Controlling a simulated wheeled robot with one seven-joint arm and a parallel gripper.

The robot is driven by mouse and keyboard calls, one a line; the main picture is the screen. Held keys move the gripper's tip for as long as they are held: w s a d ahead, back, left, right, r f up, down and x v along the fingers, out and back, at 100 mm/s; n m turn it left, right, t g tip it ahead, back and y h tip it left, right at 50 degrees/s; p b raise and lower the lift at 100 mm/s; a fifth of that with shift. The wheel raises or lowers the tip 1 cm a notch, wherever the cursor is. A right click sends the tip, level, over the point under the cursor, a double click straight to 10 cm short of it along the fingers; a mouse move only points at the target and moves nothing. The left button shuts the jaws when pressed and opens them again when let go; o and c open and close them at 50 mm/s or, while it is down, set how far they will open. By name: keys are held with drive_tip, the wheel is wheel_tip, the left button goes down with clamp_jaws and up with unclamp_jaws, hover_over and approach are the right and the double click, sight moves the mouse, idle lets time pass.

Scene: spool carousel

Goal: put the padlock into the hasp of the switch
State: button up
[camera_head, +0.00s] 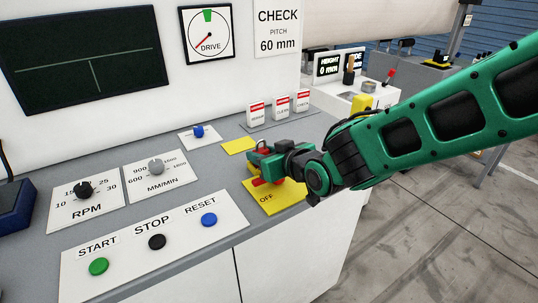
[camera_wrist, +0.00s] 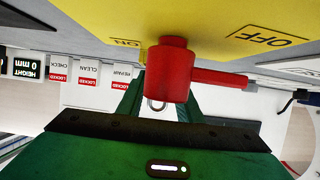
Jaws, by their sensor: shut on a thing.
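The switch is a yellow plate (camera_head: 281,203) lettered OFF on the grey counter. It also shows upside down in the wrist view (camera_wrist: 205,25), with ON and OFF. A red lever (camera_wrist: 220,78) points to the OFF side. My gripper (camera_head: 262,156) is low over the back of the plate, shut on what looks like the padlock, largely hidden. I cannot make out the hasp.
A pale yellow square (camera_head: 239,146) lies bare behind the plate. Several white LOCKED tags (camera_head: 280,107) stand at the back. A white panel (camera_head: 157,245) with START, STOP and RESET buttons is at front left, and knob panels (camera_head: 88,199) lie behind it.

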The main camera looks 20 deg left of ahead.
drive_tip(key=o, duration=1.1)
drive_tip(key=shift+s+d+r, duration=0.2)
drive_tip(key=v, duration=1.1)
drive_tip(key=shift+s+d, duration=0.15)
drive_tip(key=shift+d, duration=0.05)
